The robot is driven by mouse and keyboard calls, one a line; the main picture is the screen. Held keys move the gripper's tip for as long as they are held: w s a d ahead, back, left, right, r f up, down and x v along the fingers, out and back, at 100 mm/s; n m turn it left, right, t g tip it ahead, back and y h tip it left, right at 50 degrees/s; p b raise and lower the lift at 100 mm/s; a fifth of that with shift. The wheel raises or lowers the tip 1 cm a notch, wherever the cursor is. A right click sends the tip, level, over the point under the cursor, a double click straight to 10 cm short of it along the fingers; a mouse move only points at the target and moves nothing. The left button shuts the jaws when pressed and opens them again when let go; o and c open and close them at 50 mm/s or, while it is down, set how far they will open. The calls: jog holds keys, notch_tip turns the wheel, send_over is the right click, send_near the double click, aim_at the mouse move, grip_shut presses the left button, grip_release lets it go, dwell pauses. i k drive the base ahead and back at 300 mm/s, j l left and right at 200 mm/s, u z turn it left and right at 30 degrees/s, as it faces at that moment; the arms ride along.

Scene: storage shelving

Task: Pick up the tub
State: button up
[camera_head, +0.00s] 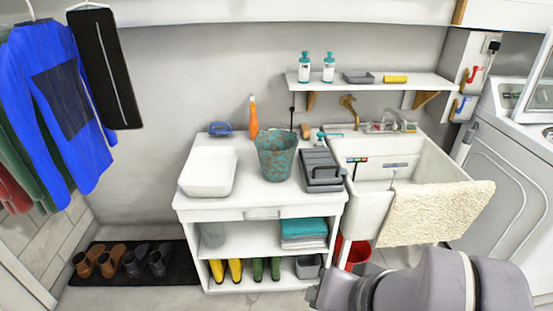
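A white rectangular tub (209,172) with an open top and rounded corners sits upright on the left part of the white counter (250,194). It appears empty and nothing covers it. Grey links of my own arm show at the lower right, in front of the sink and well apart from the tub. I cannot make out gripper fingers in this view.
A teal, rust-patched bucket (275,158) stands right of the tub, with a grey toolbox (320,170) beyond it. An orange bottle (253,118) and blue object (221,129) stand behind. A sink (385,158) with a draped towel (437,212) is at right.

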aim_at(275, 149)
jog(key=i+l+u, duration=0.15)
jog(key=i, duration=0.35)
jog(key=i+l+u, duration=0.15)
jog(key=i, duration=0.35)
jog(key=i+l+u, duration=0.15)
jog(key=i, duration=0.3)
jog(key=i+l+u, duration=0.15)
jog(key=i+l, duration=0.25)
jog(key=i, duration=0.05)
